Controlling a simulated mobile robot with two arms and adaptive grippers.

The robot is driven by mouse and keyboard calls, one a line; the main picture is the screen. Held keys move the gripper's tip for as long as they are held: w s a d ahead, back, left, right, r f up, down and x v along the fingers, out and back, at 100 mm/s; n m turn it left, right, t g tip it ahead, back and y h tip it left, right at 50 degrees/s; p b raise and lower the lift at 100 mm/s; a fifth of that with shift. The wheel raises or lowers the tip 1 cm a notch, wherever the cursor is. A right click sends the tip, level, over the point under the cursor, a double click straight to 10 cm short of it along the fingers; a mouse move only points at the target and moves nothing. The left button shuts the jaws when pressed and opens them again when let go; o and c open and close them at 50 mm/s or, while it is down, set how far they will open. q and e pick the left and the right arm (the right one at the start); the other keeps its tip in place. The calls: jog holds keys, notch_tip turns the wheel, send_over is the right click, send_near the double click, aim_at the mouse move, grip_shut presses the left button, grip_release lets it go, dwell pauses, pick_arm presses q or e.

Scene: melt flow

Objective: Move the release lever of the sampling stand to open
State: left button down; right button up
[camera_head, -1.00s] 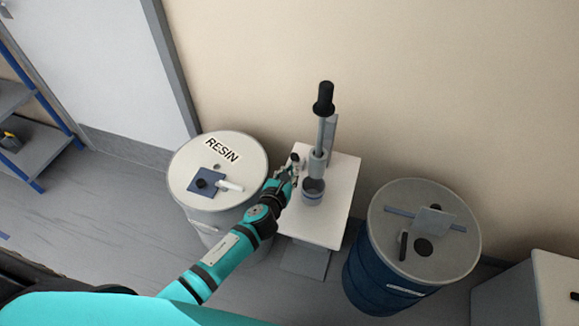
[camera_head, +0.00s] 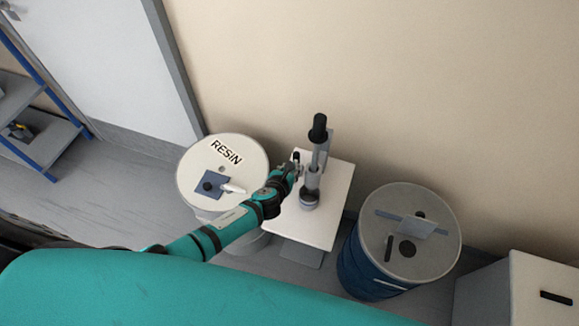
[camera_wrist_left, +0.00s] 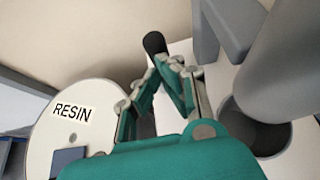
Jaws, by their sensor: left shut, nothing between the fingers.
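The sampling stand (camera_head: 313,180) is a grey upright with a black-topped rod over a small cup (camera_head: 309,201), on a white-topped table (camera_head: 327,222). A short black knob (camera_head: 296,155), apparently the release lever's end, stands at the stand's left side. It also shows in the left wrist view (camera_wrist_left: 153,43), just beyond the fingers. My left gripper (camera_head: 295,169) is shut and empty, close beside the knob on the stand's left. Its fingers show in the left wrist view (camera_wrist_left: 158,82); I cannot tell whether they touch the knob. The lever's lower part is hidden. My right gripper is not in view.
A white-lidded RESIN drum (camera_head: 234,179) stands left of the table, under my left arm. A blue drum (camera_head: 363,272) with a grey lid stands to the right. A white cabinet (camera_head: 535,270) is at the lower right. The wall is close behind.

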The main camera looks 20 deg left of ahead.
aim_at(297, 152)
pick_arm(q)
jog(key=w, duration=0.1)
jog(key=w+r, duration=0.1)
jog(key=w, duration=0.1)
jog(key=shift+w+d+r+p, duration=0.1)
jog(key=shift+w+r+p, duration=0.1)
jog(key=shift+r+p, duration=0.2)
jog(key=shift+w, duration=1.05)
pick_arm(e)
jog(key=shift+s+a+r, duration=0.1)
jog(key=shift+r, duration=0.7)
pick_arm(q)
jog(key=shift+w, duration=0.1)
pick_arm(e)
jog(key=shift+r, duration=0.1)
